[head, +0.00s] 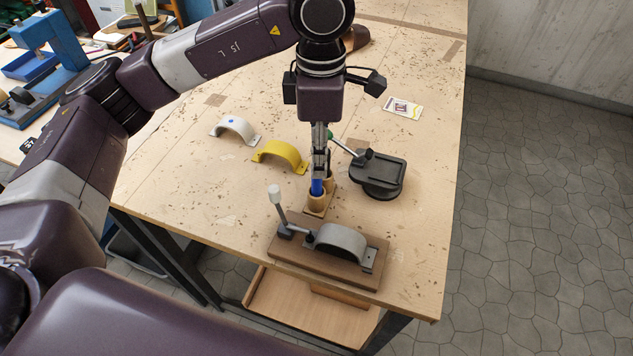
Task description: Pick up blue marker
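The blue marker (317,187) stands upright in the front cup of a small wooden holder (316,203) on the workbench. Only a short blue stretch of it shows above the cup's rim. My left gripper (320,173) points straight down, with its fingertips at the marker's upper part. The fingers look close together and cover the top of the marker. I see them nearly edge-on, so whether they are closed on it is not clear. My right gripper is not in view.
A clamp fixture with a grey arch (340,241) and a white-knobbed lever stands in front of the holder. A black device (378,173) with a green-knobbed lever is close on the right. Yellow (281,155) and white (235,129) arches lie left. A card (403,107) lies behind.

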